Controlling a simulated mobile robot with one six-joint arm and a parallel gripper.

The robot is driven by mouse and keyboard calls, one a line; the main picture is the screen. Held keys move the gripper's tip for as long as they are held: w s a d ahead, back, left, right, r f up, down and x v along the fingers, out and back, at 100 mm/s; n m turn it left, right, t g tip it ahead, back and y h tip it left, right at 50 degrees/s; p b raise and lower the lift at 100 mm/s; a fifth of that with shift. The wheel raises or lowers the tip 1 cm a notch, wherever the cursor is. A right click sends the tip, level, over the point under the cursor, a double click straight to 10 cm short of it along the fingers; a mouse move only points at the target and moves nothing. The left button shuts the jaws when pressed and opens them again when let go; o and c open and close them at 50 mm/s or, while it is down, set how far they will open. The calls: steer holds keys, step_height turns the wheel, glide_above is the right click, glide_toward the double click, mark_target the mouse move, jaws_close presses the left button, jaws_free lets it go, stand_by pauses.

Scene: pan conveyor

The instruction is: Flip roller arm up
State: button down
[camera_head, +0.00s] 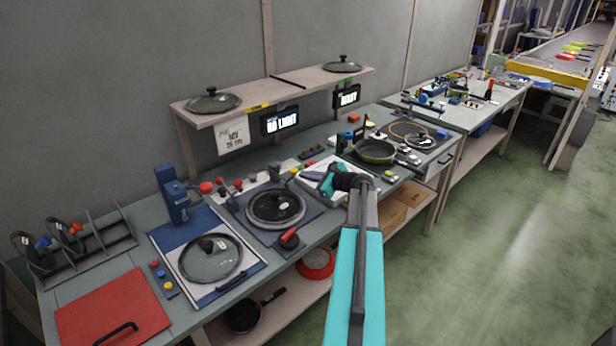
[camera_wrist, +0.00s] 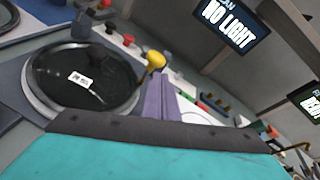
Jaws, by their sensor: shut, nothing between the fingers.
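My gripper (camera_head: 327,184) is over the middle of the bench in the head view, near a white panel. Its two grey-purple fingers (camera_wrist: 161,98) are shut together and empty in the wrist view. A yellow knob (camera_wrist: 155,60) on a short stem shows just beyond the fingertips; I cannot tell whether they touch. A round dark glossy disc (camera_wrist: 82,78) with a white label lies left of the fingers. I cannot surely tell which part is the roller arm. The gripper and forearm hide part of the bench in the head view.
Left on the bench are a glass-lidded pan (camera_head: 275,207), a second glass lid (camera_head: 210,259), a blue upright device (camera_head: 174,195) and a red board (camera_head: 113,309). A green pan (camera_head: 375,151) stands beyond my gripper. A shelf (camera_head: 290,88) with lit displays hangs over the back.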

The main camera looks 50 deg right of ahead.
steer(key=shift+w+d+r+p, duration=0.1)
steer(key=shift+w+r+p, duration=0.35)
steer(key=shift+w+r, duration=2.35)
steer(key=shift+w+d+r+p, duration=0.1)
steer(key=shift+w+r+p, duration=0.35)
steer(key=shift+w+r, duration=2.3)
steer(key=shift+w+d+r+p, duration=0.1)
steer(key=shift+w+r+p, duration=0.35)
steer(key=shift+w+r, duration=2.35)
steer(key=shift+w+f, duration=0.9)
steer(key=shift+f, duration=0.05)
steer(key=shift+s, duration=0.2)
steer(key=s+d+r+b, duration=0.2)
steer(key=s+r+b, duration=0.1)
steer(key=r, duration=0.7)
steer(key=shift+s+d+r, duration=0.2)
steer(key=shift+s+d, duration=0.05)
steer(key=shift+s, duration=0.4)
